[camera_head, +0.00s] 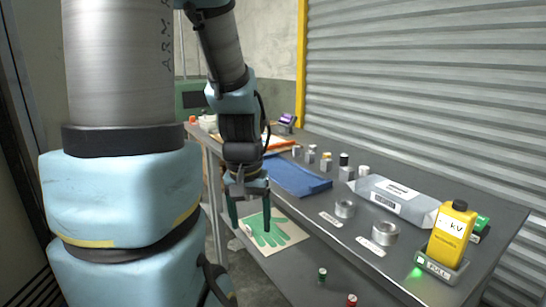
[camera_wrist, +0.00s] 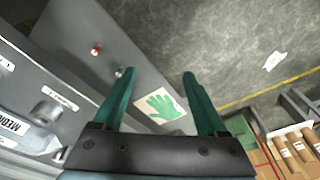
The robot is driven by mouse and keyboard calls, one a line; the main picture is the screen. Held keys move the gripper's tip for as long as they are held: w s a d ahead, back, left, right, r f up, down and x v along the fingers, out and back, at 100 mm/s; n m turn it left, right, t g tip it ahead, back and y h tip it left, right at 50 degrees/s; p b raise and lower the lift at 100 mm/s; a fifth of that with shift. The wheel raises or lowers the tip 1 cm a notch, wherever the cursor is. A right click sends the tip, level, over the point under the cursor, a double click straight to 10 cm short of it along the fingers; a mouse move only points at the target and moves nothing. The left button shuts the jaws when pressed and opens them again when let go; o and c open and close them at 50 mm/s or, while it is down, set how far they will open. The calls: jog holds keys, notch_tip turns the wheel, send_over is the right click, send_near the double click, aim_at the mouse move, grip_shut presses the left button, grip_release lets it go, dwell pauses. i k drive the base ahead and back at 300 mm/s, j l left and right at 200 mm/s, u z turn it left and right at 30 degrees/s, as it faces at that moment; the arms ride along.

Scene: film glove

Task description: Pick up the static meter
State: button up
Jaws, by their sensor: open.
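The static meter (camera_head: 452,230) appears to be the yellow handheld device marked KV, with a dark top. It stands upright in a grey cradle (camera_head: 441,266) with a green light, at the near right end of the upper bench. I cannot make it out in the wrist view. My gripper (camera_head: 250,212) points down with its two green fingers apart and empty. It is well to the left of the meter, at the bench's front edge, above the green glove picture. In the wrist view my gripper (camera_wrist: 158,76) also shows wide apart with nothing between the fingertips.
The upper bench (camera_head: 312,215) holds metal rings (camera_head: 385,233), a labelled clear-wrapped box (camera_head: 395,196), a blue cloth (camera_head: 293,177) and small canisters. A green item stands behind the meter. The lower shelf has a glove sheet (camera_head: 291,236) and green and red caps.

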aim_at(455, 223)
jog(key=k+l+u, duration=0.1)
jog(key=u, duration=0.3)
jog(key=k+l+u, duration=0.1)
jog(key=u, duration=0.3)
jog(key=k+l+u, duration=0.2)
jog(key=k, duration=0.45)
jog(key=k+u, duration=0.2)
jog(key=k, duration=0.4)
